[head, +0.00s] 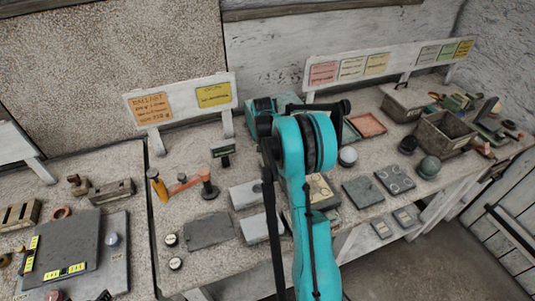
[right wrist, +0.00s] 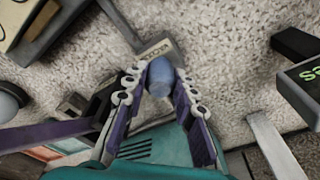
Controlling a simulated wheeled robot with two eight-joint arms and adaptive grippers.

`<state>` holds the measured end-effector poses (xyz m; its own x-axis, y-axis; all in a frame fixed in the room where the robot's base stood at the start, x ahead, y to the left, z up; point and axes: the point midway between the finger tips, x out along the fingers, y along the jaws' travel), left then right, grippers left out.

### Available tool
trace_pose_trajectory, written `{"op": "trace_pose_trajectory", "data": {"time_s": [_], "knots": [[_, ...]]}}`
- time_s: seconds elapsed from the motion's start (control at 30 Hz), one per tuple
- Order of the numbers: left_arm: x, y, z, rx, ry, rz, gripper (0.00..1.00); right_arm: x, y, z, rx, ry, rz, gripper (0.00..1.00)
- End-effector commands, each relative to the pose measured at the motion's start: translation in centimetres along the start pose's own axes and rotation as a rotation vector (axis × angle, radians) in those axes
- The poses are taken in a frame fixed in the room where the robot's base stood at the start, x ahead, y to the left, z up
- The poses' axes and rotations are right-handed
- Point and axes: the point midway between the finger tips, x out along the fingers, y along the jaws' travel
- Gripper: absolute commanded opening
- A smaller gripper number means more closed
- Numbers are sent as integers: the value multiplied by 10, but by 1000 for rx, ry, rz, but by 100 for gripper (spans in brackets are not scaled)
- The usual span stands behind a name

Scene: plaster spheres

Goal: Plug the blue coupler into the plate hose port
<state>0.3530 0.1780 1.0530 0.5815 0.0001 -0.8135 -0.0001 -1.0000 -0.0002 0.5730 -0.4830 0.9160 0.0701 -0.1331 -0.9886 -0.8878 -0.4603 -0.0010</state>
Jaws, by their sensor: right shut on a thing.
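The blue coupler (right wrist: 160,77) is a short, rounded blue piece in the right wrist view. My right gripper (right wrist: 157,92) is shut on it, with a finger on each side, and holds it over the speckled worktop. In the head view my teal right arm reaches up the middle and hides the gripper and coupler. I cannot make out the plate hose port for certain in either view. A small plate with dark lettering (right wrist: 155,50) lies just beyond the coupler in the right wrist view. My left gripper is not in view.
A black display with green text (head: 222,152) stands left of my arm; it also shows in the right wrist view (right wrist: 308,80). An orange-handled tool (head: 184,184) lies nearby. Grey slabs (head: 209,231), a grey bin (head: 443,135) and a red tray (head: 367,125) occupy the worktop.

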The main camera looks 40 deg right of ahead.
Motion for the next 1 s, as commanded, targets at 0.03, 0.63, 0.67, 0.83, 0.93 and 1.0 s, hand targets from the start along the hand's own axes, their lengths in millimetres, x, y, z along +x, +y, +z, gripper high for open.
{"op": "trace_pose_trajectory", "data": {"time_s": [0.03,0.63,0.67,0.83,0.93,1.0], "knots": [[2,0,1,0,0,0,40,2,0,0,0,0,0,0],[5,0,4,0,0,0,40,9,0,1,0,0,0,51],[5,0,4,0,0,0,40,9,0,1,0,0,0,51],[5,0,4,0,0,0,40,9,0,1,0,0,0,51],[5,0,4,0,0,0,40,9,0,1,0,0,0,51],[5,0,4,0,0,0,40,8,0,1,0,0,0,51]]}}
